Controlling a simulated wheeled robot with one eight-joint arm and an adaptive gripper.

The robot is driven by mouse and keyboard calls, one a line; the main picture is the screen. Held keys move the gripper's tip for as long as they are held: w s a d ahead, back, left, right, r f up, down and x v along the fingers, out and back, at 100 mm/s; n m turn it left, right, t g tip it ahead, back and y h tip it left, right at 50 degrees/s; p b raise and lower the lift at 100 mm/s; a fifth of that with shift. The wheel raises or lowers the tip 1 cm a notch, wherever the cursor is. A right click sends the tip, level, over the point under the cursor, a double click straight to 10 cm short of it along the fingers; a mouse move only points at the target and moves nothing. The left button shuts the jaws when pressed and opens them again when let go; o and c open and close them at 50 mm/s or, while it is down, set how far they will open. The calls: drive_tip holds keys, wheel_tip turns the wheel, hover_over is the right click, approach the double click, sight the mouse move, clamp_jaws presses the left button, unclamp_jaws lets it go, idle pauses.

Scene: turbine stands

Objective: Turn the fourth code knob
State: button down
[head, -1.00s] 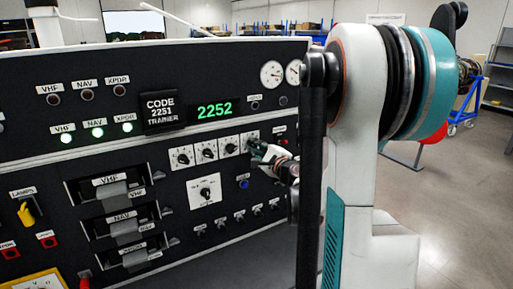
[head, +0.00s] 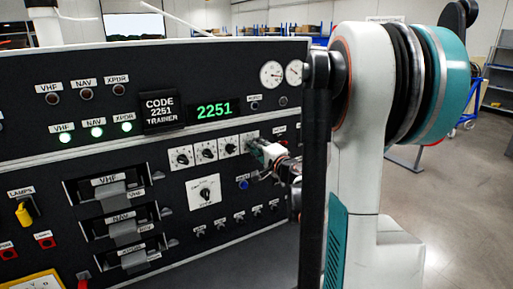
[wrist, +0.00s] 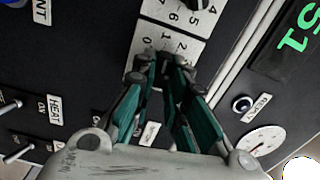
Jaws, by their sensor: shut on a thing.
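The code panel has a row of small white-plated knobs, with three in plain view, such as the first code knob (head: 181,157). The fourth code knob is at the right end of the row; its white plate (wrist: 145,42) with digits shows in the wrist view, the knob itself hidden between my fingers. My gripper (wrist: 165,62) is shut on the fourth code knob; in the head view it reaches the panel from the right (head: 256,148). The green display (head: 214,110) reads 2251. The placard (head: 159,110) beside it reads CODE 2251 TRAINER.
A larger white-plated knob (head: 204,191) sits below the row, with a blue button (head: 243,184) to its right. Round gauges (head: 271,74) are at the panel's upper right. A HEAT switch (wrist: 10,105) shows in the wrist view. Open floor lies to the right.

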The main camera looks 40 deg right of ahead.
drive_tip(key=shift+n, duration=0.4)
drive_tip(key=c, duration=1.6)
unclamp_jaws()
drive_tip(key=v, duration=1.2)
drive_tip(key=shift+f, duration=0.1)
